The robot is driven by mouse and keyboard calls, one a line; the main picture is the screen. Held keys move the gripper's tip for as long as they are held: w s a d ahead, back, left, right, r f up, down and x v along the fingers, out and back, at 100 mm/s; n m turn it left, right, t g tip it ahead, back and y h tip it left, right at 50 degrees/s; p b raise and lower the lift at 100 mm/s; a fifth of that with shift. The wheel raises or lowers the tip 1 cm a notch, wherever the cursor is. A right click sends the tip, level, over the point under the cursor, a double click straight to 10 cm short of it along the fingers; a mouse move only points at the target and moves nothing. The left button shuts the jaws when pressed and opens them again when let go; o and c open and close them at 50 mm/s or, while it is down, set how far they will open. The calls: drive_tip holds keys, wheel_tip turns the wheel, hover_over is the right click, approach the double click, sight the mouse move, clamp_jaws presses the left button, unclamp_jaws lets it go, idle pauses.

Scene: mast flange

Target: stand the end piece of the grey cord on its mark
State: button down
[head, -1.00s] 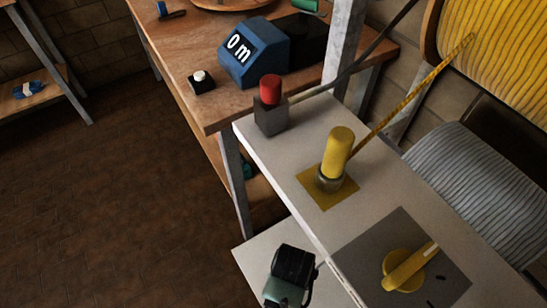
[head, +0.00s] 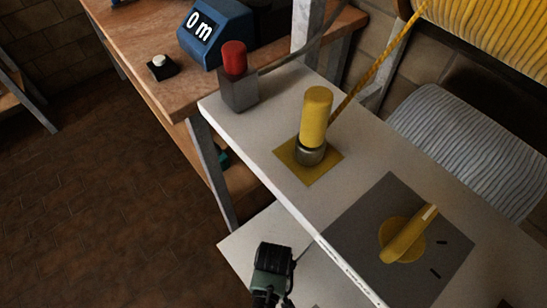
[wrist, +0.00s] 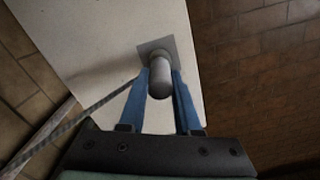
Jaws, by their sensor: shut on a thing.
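In the wrist view, my gripper (wrist: 161,74) has its blue fingers shut on the grey end piece (wrist: 160,80), a rounded grey cylinder. A grey square mark (wrist: 146,48) on a pale surface lies just beyond the end piece, partly covered by it. Whether the end piece touches the mark cannot be told. The grey cord (wrist: 95,105) runs off to the lower left. In the head view, my gripper's dark body (head: 272,268) is over the lower pale shelf (head: 245,232), with its fingertips and the end piece hidden.
A yellow end piece (head: 316,117) stands on a yellow mark (head: 289,159) on the pale bench. A yellow dial (head: 402,240) sits on a dark plate (head: 350,222). A red-topped grey block (head: 238,92) stands at the bench corner. A blue display (head: 213,33) reads "0 m".

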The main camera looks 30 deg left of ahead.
drive_tip(key=shift+f, duration=0.2)
drive_tip(key=c, duration=0.6)
unclamp_jaws()
wheel_tip(320, 180, up, 12)
drive_tip(key=p, duration=0.4)
drive_tip(key=shift+r, duration=0.25)
